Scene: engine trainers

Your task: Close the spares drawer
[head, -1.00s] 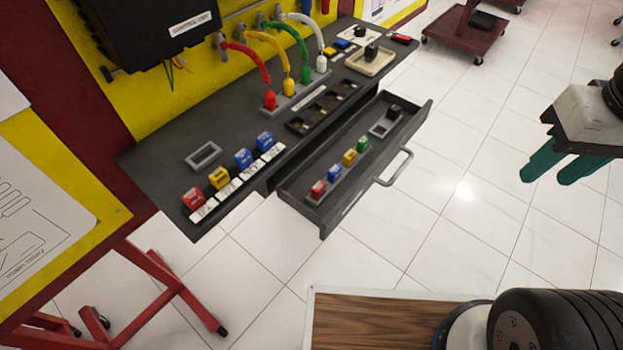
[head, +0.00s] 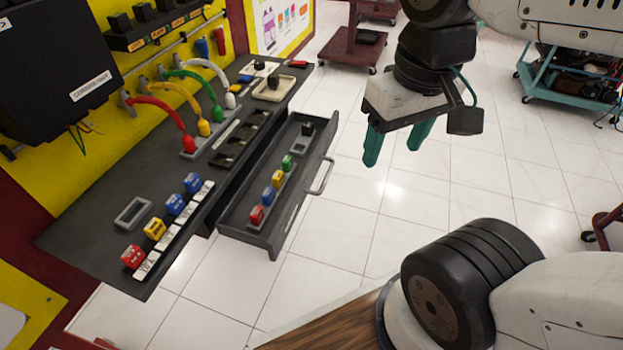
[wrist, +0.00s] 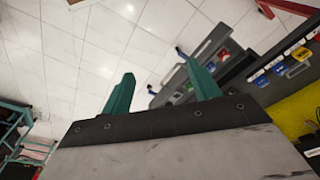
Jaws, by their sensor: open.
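The spares drawer (head: 232,222) stands pulled out from the front of the dark bench. It holds a row of small red, blue, yellow and green blocks and a dark part in a grey holder at its far end. Its bar handle (head: 322,176) is on the front face, at the right. My gripper (head: 394,160) is open and empty, with green fingers pointing down, to the right of the handle and apart from it. In the wrist view my gripper's fingers (wrist: 163,90) are spread, and the drawer (wrist: 212,42) shows beyond the right finger, partly hidden by it.
The dark bench top (head: 85,225) carries blocks with white labels, a grey frame (head: 132,214) and coloured cables plugged into a strip. A maroon cart (head: 356,48) and a teal cart (head: 570,85) stand farther back. The tiled floor (head: 340,235) right of the drawer is clear.

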